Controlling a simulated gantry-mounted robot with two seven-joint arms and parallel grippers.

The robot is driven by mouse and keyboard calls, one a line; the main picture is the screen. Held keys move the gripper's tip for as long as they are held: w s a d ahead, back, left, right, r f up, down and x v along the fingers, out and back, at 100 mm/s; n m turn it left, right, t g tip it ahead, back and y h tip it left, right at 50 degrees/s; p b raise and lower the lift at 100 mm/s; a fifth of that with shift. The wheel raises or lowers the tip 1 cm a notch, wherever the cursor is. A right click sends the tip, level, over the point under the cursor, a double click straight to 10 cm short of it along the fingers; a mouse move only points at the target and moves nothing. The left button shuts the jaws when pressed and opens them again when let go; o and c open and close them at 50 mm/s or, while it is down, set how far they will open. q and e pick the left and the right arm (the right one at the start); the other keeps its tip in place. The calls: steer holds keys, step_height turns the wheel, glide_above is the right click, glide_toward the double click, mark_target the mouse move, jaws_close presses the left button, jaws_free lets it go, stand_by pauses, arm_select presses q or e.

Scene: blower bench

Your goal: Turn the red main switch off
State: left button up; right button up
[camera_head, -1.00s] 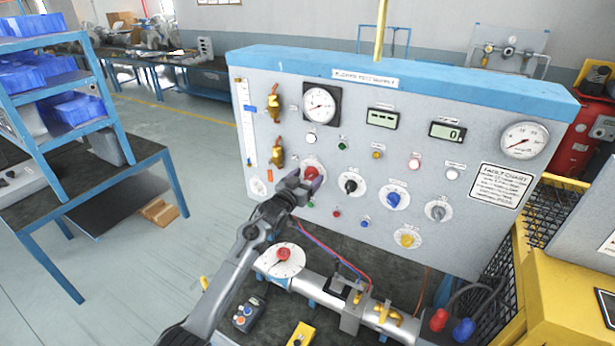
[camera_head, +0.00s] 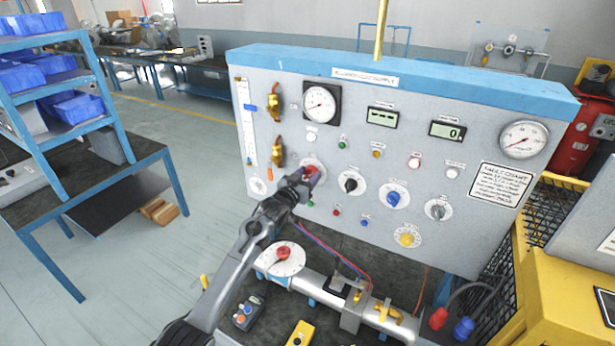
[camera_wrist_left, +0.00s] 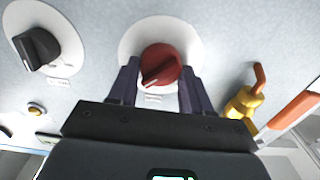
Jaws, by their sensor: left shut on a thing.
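The red main switch (camera_head: 311,172) is a round red knob on a white dial plate on the grey upright panel (camera_head: 470,220). My right gripper is not in view.
A black knob (camera_head: 351,183) is just right of the switch, with blue, grey and yellow knobs beyond. Brass valves (camera_head: 277,152) sit to the upper left. Below stands a pipe with another red knob (camera_head: 283,253).

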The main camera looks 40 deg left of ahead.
arm_select(q)
steer(key=n+p, duration=0.1)
steer(key=n, duration=0.3)
steer(key=shift+r, duration=0.1)
steer(key=n+p, duration=0.1)
steer(key=n, duration=0.4)
steer(key=shift+a+p, duration=0.15)
steer(key=shift+p, duration=0.25)
steer(key=n+p, duration=0.1)
steer(key=n, duration=0.4)
steer(key=shift+f, duration=0.2)
steer(key=shift+f+n+p, duration=0.1)
steer(key=shift+n+p, duration=0.45)
steer(key=shift+n, duration=1.45)
steer(key=shift+a, duration=0.1)
steer(key=o, duration=1.1)
steer(key=shift+c, duration=0.2)
steer(key=shift+s+f, duration=0.1)
